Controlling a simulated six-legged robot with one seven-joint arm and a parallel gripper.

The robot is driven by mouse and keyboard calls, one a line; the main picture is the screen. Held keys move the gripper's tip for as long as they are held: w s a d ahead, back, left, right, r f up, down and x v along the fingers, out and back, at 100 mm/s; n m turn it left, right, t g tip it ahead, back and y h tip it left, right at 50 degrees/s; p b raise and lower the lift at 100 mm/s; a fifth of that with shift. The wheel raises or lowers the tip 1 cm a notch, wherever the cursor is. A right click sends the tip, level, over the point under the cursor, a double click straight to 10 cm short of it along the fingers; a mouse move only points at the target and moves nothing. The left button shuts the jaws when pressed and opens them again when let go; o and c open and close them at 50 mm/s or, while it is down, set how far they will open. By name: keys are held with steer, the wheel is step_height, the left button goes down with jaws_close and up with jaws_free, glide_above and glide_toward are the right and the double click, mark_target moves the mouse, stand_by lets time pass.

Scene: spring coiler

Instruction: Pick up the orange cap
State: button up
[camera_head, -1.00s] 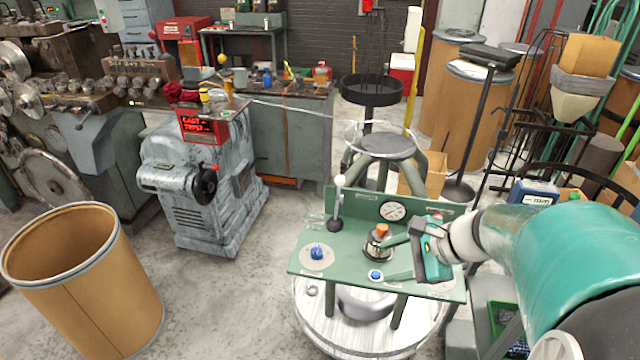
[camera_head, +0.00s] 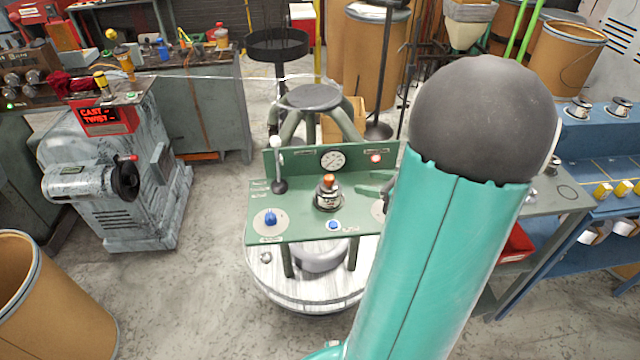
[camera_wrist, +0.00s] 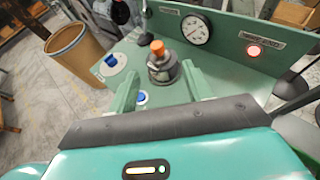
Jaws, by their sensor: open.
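The orange cap (camera_head: 328,179) sits on top of a dark round fitting (camera_head: 327,198) in the middle of the green bench panel (camera_head: 298,228). In the wrist view the orange cap (camera_wrist: 157,47) is upright on the fitting, beyond my fingers and roughly between their lines. My gripper (camera_wrist: 162,88) is open and empty, its two green fingers pointing towards the fitting. In the head view only a green finger (camera_head: 372,190) shows right of the fitting; my arm hides the rest of the gripper.
A gauge (camera_head: 332,160) and a lit red button (camera_head: 376,158) are on the upright back panel. A lever (camera_head: 279,180) stands left of the cap. A blue knob (camera_head: 270,218) and a blue button (camera_head: 333,225) are on the panel. A brown drum (camera_wrist: 75,50) stands to the left.

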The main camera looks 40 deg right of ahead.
mark_target(332, 179)
steer(key=x, duration=0.8)
steer(key=shift+w+a+f, duration=0.1)
steer(key=shift+w+a, duration=0.05)
steer(key=x, duration=0.5)
steer(key=shift+a+f, duration=0.1)
steer(key=shift+a, duration=0.15)
jaws_close()
